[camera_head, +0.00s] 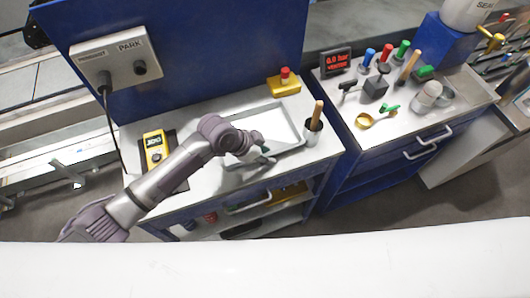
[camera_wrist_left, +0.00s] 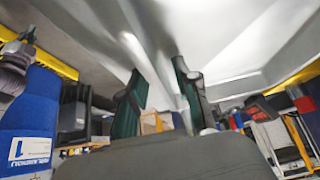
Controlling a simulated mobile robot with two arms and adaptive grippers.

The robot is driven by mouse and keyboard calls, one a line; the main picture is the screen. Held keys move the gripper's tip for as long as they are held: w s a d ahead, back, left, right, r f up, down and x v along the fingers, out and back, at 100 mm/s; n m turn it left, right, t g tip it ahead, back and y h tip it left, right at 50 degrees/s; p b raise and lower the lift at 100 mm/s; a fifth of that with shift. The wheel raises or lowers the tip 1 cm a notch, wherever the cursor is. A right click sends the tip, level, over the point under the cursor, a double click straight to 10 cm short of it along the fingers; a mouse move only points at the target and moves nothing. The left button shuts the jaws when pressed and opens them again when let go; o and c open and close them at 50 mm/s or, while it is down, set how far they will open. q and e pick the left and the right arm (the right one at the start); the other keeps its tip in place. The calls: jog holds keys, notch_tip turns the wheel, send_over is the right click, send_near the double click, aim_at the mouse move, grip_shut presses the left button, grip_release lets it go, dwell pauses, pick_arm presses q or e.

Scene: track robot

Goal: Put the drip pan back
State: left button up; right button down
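The drip pan (camera_head: 266,117) is a shallow pale grey rectangular tray. It lies on the white top of the left workbench in the head view. My left gripper (camera_head: 262,154) is at the pan's front edge, its arm coming in from the left. In the left wrist view two dark green fingers (camera_wrist_left: 160,72) stand apart, with a gap between them. The pale pan (camera_wrist_left: 255,50) fills the upper right there, and a grey edge runs between the fingers. I cannot tell whether either finger touches it. My right gripper is not in view.
A yellow device (camera_head: 155,148) lies left of the pan. A yellow box with a red button (camera_head: 284,83) stands behind it, and a grey cup with a wooden handle (camera_head: 313,128) stands close on its right. The right bench (camera_head: 400,110) holds several tools.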

pick_arm(q)
jog(key=shift+r, duration=0.2)
jog(key=shift+a+r, duration=0.25)
jog(key=shift+r, duration=0.05)
jog(key=b+v, duration=0.1)
jog(key=v, duration=1)
jog(key=shift+s, duration=0.15)
jog(key=shift+r, duration=0.1)
